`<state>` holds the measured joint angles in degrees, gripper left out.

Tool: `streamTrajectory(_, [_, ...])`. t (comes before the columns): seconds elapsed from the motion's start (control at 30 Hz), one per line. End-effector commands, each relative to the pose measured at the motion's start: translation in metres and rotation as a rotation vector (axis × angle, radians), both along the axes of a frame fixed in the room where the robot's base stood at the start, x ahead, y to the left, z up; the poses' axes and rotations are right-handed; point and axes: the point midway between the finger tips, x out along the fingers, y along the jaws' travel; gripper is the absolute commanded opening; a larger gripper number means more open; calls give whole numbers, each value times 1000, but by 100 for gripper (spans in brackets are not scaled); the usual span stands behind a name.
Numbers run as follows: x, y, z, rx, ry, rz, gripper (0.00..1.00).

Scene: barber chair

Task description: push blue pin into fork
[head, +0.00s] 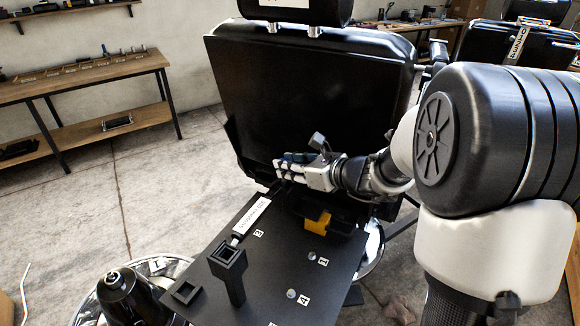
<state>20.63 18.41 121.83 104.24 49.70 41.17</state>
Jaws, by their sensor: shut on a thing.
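My gripper (283,168) is at the far edge of a black plate, in front of the black chair backrest (310,105), with its fingers pointing left. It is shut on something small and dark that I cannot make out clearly. I cannot pick out a blue pin. I cannot tell for sure which part is the fork; a black post with a square, open top (228,260) stands at the bar's near end.
The black plate (270,285) carries a yellow and black block (318,223), numbered marks, and a low square socket (185,292) at its left corner. A wooden bench (85,75) with small parts stands at the left. The floor between is clear.

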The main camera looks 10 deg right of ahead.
Motion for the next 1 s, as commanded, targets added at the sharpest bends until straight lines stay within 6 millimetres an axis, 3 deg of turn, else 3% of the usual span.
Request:
streamTrajectory(0.27, [0,0,12,1,-1,0,0])
streamTrajectory(1.0, [0,0,11,-3,-5,-10,0])
